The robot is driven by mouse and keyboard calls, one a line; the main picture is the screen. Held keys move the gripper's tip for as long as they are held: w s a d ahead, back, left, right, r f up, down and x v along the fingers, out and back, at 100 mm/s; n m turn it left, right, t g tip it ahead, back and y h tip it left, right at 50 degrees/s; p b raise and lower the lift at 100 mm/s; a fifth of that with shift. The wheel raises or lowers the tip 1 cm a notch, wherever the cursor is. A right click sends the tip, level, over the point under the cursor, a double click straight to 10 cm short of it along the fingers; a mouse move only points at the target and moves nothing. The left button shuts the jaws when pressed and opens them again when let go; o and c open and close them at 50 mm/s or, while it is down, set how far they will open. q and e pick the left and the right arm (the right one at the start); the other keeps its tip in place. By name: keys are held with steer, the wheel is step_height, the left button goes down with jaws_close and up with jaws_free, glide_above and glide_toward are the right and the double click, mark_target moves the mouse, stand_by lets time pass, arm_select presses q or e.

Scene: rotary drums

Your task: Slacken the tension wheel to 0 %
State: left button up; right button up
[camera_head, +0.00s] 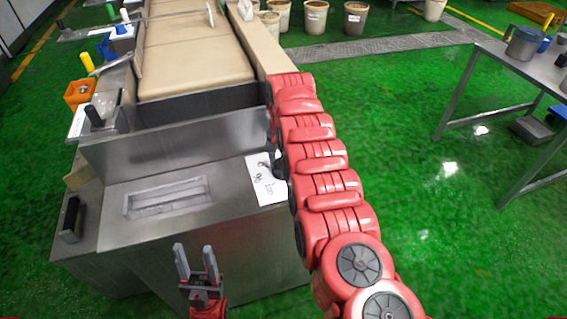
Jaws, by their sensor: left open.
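A white card (261,186) with a percent sign and printed figures lies on the steel top of the machine (230,228). The card's right edge is covered by my red right arm. I cannot make out the tension wheel; it may be hidden behind that arm. My left gripper (195,249) is open and empty at the bottom, its two fingers apart and pointing up, in front of the machine's near side. The card is up and to the right of it. My right arm reaches up the picture along the machine's right side; its gripper cannot be made out.
A tan conveyor belt (190,50) runs away behind a steel guard (180,130). A black-knobbed handle (93,116), a yellow handle (87,62) and an orange box (79,92) are at left. A steel table (490,62) stands right; green floor between is clear.

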steer(key=c, duration=0.8)
